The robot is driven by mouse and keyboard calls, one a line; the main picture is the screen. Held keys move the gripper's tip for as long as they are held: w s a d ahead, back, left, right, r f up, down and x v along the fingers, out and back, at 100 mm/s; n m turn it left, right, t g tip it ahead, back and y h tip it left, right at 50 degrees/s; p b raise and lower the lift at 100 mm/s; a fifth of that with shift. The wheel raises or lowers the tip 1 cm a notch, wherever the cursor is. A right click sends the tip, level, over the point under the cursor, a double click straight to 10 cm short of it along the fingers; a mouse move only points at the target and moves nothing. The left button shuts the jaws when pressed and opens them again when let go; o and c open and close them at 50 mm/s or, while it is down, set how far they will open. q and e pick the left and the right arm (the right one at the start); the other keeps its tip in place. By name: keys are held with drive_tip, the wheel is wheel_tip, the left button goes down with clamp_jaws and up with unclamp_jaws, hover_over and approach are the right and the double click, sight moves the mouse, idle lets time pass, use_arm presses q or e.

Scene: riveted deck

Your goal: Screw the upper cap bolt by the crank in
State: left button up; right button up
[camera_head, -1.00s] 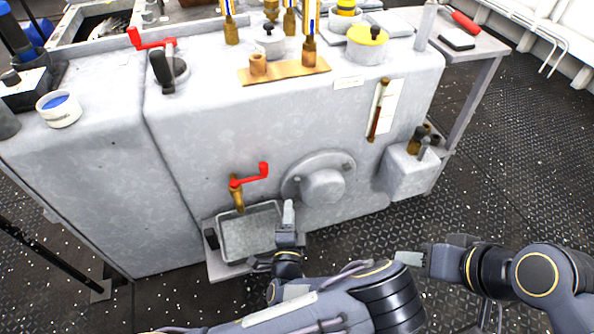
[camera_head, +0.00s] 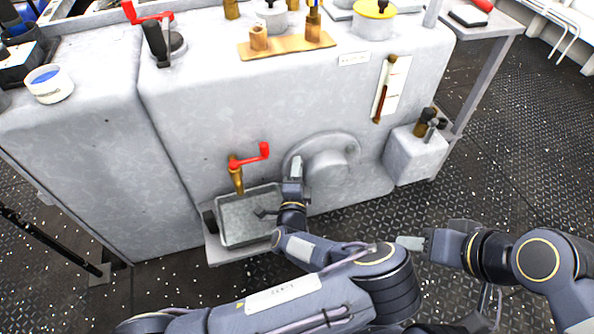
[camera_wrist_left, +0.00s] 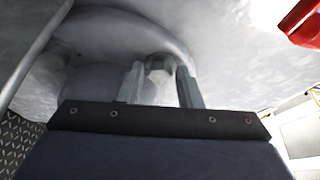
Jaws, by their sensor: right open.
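The round cap (camera_head: 327,172) sits low on the front of the grey housing, right of the red crank (camera_head: 250,157) on its brass valve. My left gripper (camera_head: 296,165) is at the cap's upper left edge, on the crank side, and hides the upper cap bolt in the head view. The left wrist view shows that bolt's hex head (camera_wrist_left: 159,64) between the two fingertips (camera_wrist_left: 160,78), which sit close against its sides. The crank's red end (camera_wrist_left: 302,20) shows at that view's top right. My right gripper (camera_head: 412,243) is open and empty over the floor.
A grey drip tray (camera_head: 238,223) stands under the crank, left of my left forearm. A small grey box (camera_head: 414,155) juts out right of the cap. Brass fittings and a yellow-topped pot (camera_head: 375,10) stand on the housing. Floor at right is clear.

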use_arm(q)
drive_tip(key=shift+c, duration=0.4)
clamp_jaws()
drive_tip(key=shift+w+d+r+m+g+y+p, duration=0.15)
drive_tip(key=shift+m+g+y+p, duration=0.95)
drive_tip(key=shift+m+p, duration=1.35)
drive_tip(key=shift+s+d+r+m+g+y+p, duration=0.1)
drive_tip(key=shift+d+r+m+g+y+p, duration=0.15)
drive_tip(key=shift+m+g+y+p, duration=1.55)
drive_tip(key=shift+w+d+r+m+g+y+p, duration=0.1)
drive_tip(key=shift+d+m+g+y+p, duration=0.3)
drive_tip(key=shift+m+p, duration=2.75)
drive_tip(key=shift+a+m+b, duration=0.15)
drive_tip(key=shift+m+b, duration=0.75)
drive_tip(key=shift+m, duration=0.2)
